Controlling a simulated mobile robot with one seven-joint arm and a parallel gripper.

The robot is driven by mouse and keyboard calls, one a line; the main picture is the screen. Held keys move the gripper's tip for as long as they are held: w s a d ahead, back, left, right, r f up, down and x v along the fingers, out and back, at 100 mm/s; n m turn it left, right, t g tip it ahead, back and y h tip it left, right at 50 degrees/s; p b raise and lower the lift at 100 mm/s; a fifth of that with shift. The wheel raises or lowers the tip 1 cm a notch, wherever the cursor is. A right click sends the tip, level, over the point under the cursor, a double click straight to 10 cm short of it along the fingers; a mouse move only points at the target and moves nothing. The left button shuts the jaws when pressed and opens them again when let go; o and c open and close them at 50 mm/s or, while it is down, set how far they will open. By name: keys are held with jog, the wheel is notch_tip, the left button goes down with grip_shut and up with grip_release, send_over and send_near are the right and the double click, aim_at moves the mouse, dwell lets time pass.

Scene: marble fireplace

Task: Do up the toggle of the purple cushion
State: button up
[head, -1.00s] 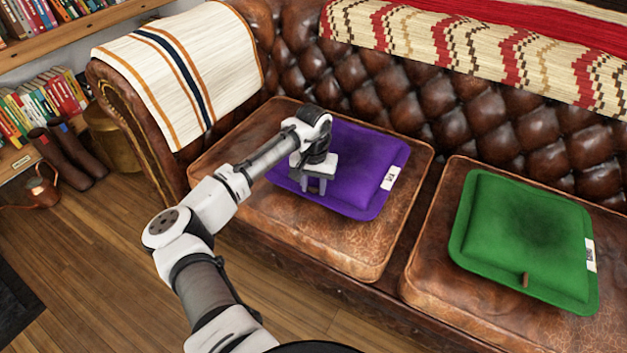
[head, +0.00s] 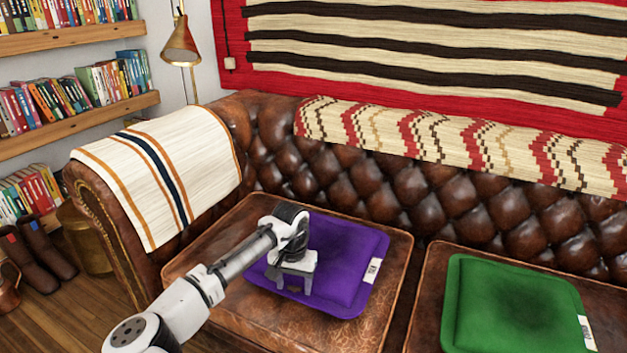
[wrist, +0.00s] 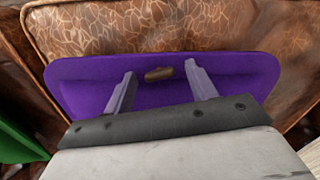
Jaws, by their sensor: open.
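The purple cushion (head: 346,254) lies on the left seat of the leather sofa, with a white label on its right side. My gripper (head: 294,289) is open over its front edge, pointing down. The toggle is slightly tilted. I cannot tell whether a loop is around it. My wrist hides part of the cushion in the head view.
A green cushion (head: 515,306) lies on the right seat (head: 428,312). The quilted sofa back (head: 420,205) rises behind, and the left armrest carries a striped blanket (head: 160,180). Bare leather shows in front of the purple cushion.

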aim_at(295, 286)
jog(key=m+b, duration=0.2)
jog(key=b, duration=0.1)
jog(key=shift+f, duration=0.3)
jog(key=w+d+r+t+h, duration=0.2)
jog(key=r+t, duration=0.1)
jog(key=r, duration=0.8)
jog(key=w+d+r+t+h+p, duration=0.1)
jog(key=w+d+r+t+h, duration=0.1)
jog(key=r, duration=0.8)
jog(key=w+d+r+m+t+h+p, duration=0.1)
jog(key=r+t, duration=0.4)
jog(key=r, duration=0.6)
jog(key=shift+w+d+r+h, duration=0.3)
jog(key=shift+w+d+h, duration=0.25)
jog(key=shift+d+h, duration=0.3)
jog(key=shift+a, duration=0.15)
